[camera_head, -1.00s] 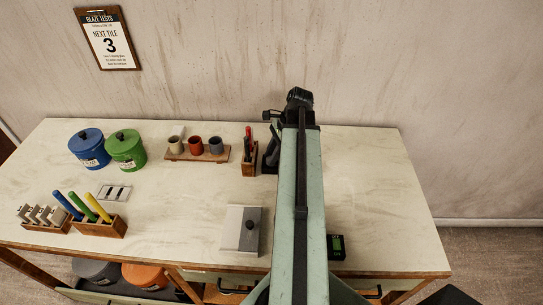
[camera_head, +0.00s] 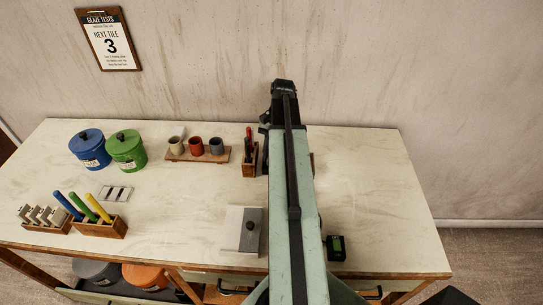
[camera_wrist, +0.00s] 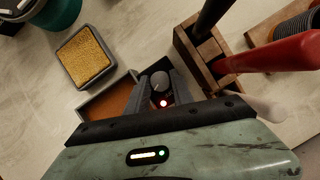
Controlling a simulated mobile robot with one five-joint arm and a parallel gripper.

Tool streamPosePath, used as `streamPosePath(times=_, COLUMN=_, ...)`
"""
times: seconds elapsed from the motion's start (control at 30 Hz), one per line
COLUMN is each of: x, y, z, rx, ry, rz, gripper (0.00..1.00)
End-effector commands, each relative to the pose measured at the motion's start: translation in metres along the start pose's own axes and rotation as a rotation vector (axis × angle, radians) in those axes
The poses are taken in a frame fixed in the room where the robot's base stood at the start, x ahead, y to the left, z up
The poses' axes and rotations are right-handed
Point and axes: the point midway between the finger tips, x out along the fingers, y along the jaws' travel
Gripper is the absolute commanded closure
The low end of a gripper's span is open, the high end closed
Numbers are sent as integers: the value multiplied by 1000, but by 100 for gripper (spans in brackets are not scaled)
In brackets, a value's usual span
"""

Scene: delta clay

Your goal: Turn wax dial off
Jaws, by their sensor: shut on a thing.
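In the wrist view my gripper (camera_wrist: 160,83) is shut on a small dark dial (camera_wrist: 159,88) with a pale pointer mark on top. One finger stands on each side of it. A red light (camera_wrist: 164,103) glows just below the dial, close to my gripper's body. A brown tray-like surface (camera_wrist: 108,99) lies left of the dial; whether it belongs to the wax unit I cannot tell. In the head view my arm hides the dial and the fingers.
A grey box with a yellow textured top (camera_wrist: 87,57) lies left of the dial. A wooden holder (camera_wrist: 193,57) with red and black handles stands close on the right. In the head view the cups' board (camera_head: 190,156) is farther left.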

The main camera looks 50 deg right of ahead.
Motion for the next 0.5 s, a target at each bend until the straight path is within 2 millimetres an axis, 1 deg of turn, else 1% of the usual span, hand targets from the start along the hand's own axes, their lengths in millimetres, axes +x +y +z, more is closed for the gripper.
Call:
streamPosePath(times=0.2, x=0, y=0, z=-1, rx=-74, ry=2, rz=31, gripper=100)
streamPosePath(times=0.5, x=0, y=0, z=-1, rx=-106, ry=2, rz=45, gripper=100)
